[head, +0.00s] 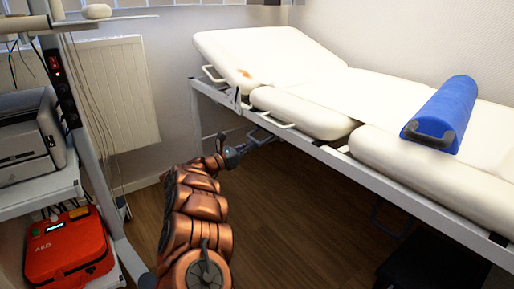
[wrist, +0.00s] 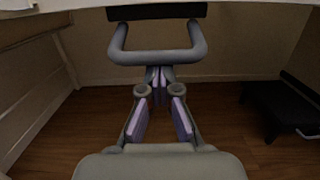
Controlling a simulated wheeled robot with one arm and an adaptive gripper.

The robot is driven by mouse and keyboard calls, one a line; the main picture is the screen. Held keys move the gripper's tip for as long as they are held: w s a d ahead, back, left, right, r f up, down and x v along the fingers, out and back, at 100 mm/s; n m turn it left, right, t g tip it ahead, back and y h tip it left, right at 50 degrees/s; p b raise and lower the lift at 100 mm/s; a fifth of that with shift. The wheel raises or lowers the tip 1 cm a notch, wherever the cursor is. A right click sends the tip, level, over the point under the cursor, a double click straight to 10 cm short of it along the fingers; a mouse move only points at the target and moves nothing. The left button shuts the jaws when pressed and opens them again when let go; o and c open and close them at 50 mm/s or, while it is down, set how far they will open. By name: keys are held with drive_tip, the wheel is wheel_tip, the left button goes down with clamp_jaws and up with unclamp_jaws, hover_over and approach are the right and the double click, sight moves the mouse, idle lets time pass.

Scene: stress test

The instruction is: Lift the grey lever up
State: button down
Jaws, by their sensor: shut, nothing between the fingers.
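The grey lever (wrist: 158,58) is a U-shaped bar under the bed, seen large at the top middle of the wrist view. In the head view the lever (head: 262,139) is small and dim below the bed's near rail. My gripper (wrist: 157,74) is shut and empty, its purple-padded fingers meeting at the tips. The tips end right at the lower edge of the lever's crossbar in the wrist view. I cannot tell whether they touch it or reach beneath it. In the head view my gripper (head: 238,153) is beside the lever, just left of it.
The white examination bed (head: 368,166) overhangs the lever, with a blue roll (head: 440,112) on top. A trolley with a red AED case (head: 68,250) stands left. A dark stool (wrist: 284,108) is at the right. The wooden floor (head: 290,215) below is largely clear.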

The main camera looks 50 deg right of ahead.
drive_tip(key=shift+w, duration=0.1)
idle(0.6)
drive_tip(key=w+a+f+p, duration=0.1)
drive_tip(key=a+f+p, duration=0.2)
drive_tip(key=a+f, duration=0.2)
drive_tip(key=shift+v, duration=1.5)
drive_tip(key=shift+s+r, duration=0.15)
